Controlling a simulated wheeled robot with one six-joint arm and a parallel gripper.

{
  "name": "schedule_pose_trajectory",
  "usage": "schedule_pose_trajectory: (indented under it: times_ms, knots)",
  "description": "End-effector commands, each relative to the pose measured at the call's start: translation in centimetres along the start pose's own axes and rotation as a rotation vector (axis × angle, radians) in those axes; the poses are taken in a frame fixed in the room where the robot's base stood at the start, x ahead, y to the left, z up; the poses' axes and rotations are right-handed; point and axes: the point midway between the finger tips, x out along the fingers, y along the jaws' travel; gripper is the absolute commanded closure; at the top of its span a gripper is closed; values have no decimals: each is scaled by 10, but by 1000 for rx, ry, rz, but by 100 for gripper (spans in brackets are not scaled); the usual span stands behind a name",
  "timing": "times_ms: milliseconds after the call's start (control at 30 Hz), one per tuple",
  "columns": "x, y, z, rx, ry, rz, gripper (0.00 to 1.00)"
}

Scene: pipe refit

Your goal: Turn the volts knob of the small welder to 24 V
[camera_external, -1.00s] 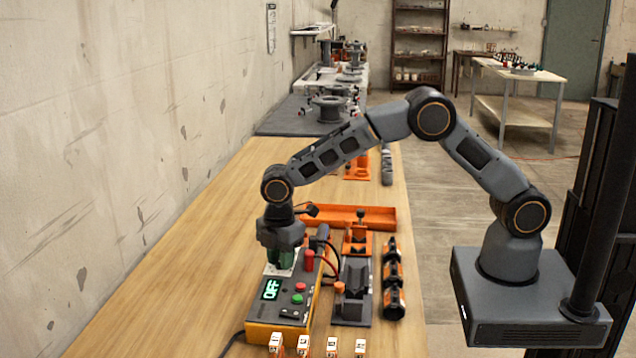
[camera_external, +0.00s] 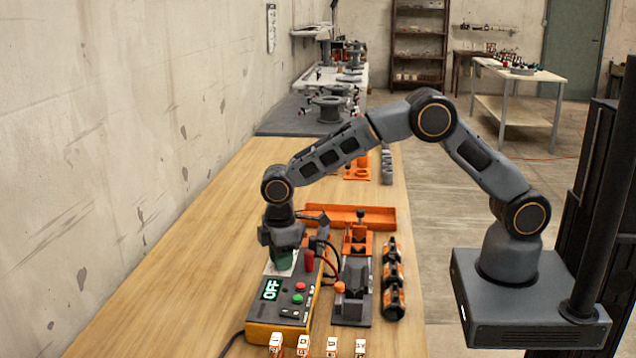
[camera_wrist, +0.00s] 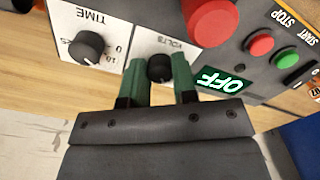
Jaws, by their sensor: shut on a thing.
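The small welder (camera_external: 283,313) is a dark box with a yellow-orange base on the wooden bench. Its green display (camera_external: 270,289) reads OFF and also shows in the wrist view (camera_wrist: 222,83). The black volts knob (camera_wrist: 160,68) sits on a white dial plate marked VOLTS. My gripper (camera_wrist: 159,78) has its green fingers shut on the volts knob, one on each side. The fingers cover much of the plate, so the volts scale and the knob's setting cannot be read. In the external view my gripper (camera_external: 285,262) points down at the welder's far end.
The time knob (camera_wrist: 86,46) is beside the volts plate. A large red knob or plug (camera_wrist: 208,20), a red button (camera_wrist: 261,45) and a green button (camera_wrist: 286,58) are close by. An orange tray (camera_external: 365,217) and clamped pipes (camera_external: 393,280) lie right; bench left is clear.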

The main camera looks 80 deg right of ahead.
Motion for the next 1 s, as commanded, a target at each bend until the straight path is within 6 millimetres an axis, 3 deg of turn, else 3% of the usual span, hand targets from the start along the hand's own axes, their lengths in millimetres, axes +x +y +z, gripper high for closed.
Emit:
schedule_pose_trajectory:
  times_ms: [367,400,633,1000]
  knots:
    - [0,0,0,3,0,0,98]
    - [0,0,0,3,0,0,72]
    - [0,0,0,3,0,0,50]
    - [-8,0,0,3,2,1,48]
